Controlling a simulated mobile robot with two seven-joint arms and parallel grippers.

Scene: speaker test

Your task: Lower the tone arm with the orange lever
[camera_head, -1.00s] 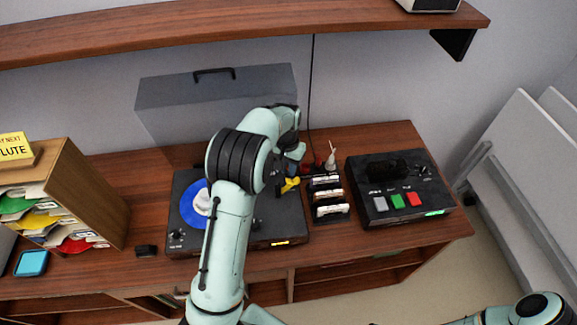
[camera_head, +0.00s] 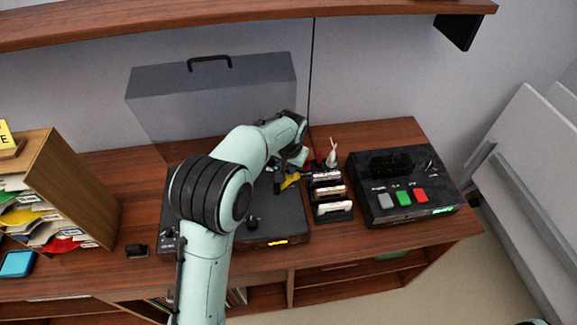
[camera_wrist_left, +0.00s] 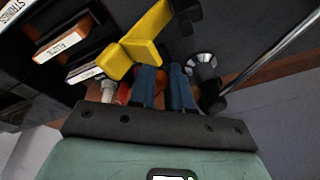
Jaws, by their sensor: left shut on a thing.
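The turntable (camera_head: 275,215) is a dark deck on the desk, partly hidden behind my left arm. My left gripper (camera_wrist_left: 166,86) has two blue fingers and is shut on the orange lever (camera_wrist_left: 161,79), of which only a little shows between them. In the head view the gripper (camera_head: 300,159) is at the deck's back right corner, and the lever cannot be made out. A yellow piece (camera_wrist_left: 145,38) is just beyond the fingers; it also shows in the head view (camera_head: 289,181). The metal tone arm (camera_wrist_left: 275,48) runs up right from a round pivot (camera_wrist_left: 204,68).
A rack of labelled cartridges (camera_head: 331,196) stands close right of the deck. A box with grey, green and red buttons (camera_head: 405,170) is farther right. A raised grey lid (camera_head: 215,95) is behind. A wooden sorter (camera_head: 75,185) stands left.

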